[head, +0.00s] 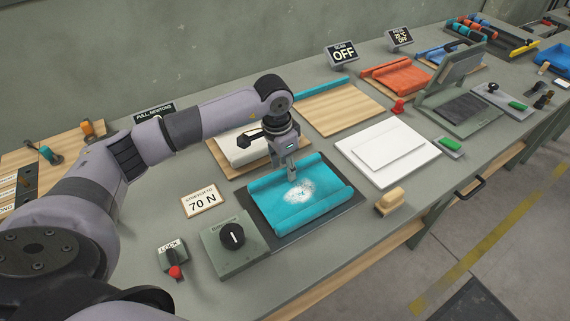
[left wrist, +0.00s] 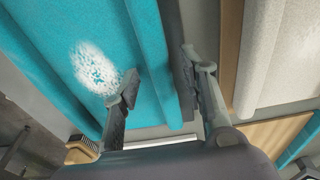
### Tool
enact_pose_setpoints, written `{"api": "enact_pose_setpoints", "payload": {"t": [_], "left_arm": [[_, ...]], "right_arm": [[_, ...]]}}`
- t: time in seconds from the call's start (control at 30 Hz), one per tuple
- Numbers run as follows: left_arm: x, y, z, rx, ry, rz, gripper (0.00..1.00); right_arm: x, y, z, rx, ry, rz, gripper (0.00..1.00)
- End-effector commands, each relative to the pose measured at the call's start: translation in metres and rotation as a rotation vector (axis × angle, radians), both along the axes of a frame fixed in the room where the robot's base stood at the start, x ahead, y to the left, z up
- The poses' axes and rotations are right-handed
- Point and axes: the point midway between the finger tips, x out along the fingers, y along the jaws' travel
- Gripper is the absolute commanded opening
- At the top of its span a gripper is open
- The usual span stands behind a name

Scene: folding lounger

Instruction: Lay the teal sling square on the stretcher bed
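The teal sling (head: 318,213) lies on the dark stretcher bed (head: 346,206), with rolled hems along two opposite sides and a white speckled patch near its middle. My left gripper (head: 292,174) points down at the sling's far hem. In the left wrist view its fingers (left wrist: 159,72) are apart, one over the teal cloth (left wrist: 45,60), the other beside the dark bed edge (left wrist: 182,88), with the hem between them. I cannot tell whether they touch it. My right gripper is out of view.
A dial box (head: 232,250) stands at the bed's near-left end, beside a "70 N" sign (head: 202,201) and a red-knobbed lock (head: 175,270). A cream roll (head: 232,150) lies behind. White boards (head: 405,172) and a brush (head: 389,202) are right of the bed.

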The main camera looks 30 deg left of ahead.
Motion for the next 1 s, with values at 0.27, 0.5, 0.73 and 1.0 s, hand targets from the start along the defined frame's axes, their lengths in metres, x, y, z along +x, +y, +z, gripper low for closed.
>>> {"api": "enact_pose_setpoints", "payload": {"t": [0.27,0.5,0.73,1.0], "left_arm": [[-0.001,0.003,0.038,0.001,-0.007,-0.001,0.40],[-0.007,0.006,0.093,0.001,-0.006,0.001,0.40],[-0.011,0.008,0.124,0.000,-0.002,0.000,0.40],[-0.012,0.008,0.130,0.000,0.000,0.000,0.40]], "right_arm": [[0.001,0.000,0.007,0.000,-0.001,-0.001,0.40],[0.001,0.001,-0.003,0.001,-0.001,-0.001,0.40],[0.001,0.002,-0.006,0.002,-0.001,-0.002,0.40],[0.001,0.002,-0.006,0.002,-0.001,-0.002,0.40]]}}
